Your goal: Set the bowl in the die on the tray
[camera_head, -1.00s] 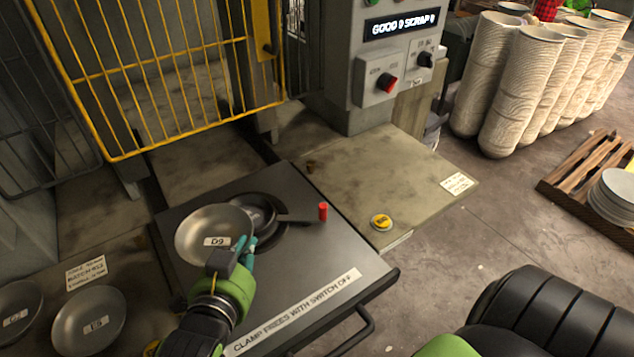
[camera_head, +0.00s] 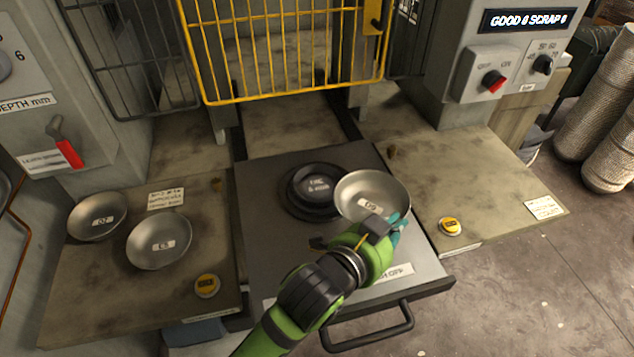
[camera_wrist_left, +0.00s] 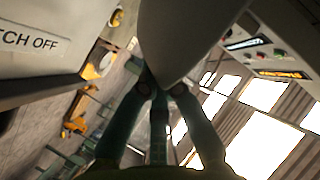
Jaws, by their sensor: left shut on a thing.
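The steel bowl (camera_head: 350,190) with a small label is held at its near rim by my left gripper (camera_head: 388,225). It seems raised above the dark grey tray (camera_head: 270,245), and its left edge overlaps the die in the picture. The die (camera_head: 318,184) is a black round piece with a label, to the left of the bowl; its right side is hidden. In the left wrist view the teal fingers (camera_wrist_left: 160,95) close on the grey bowl (camera_wrist_left: 185,35), which fills the top middle. My right gripper is not in view.
Two more labelled bowls, one (camera_head: 97,217) behind the other (camera_head: 158,240), sit on the left table. A yellow button (camera_head: 450,226) is on the right table and another (camera_head: 207,286) on the left one. A yellow barred guard (camera_head: 290,50) stands behind the tray.

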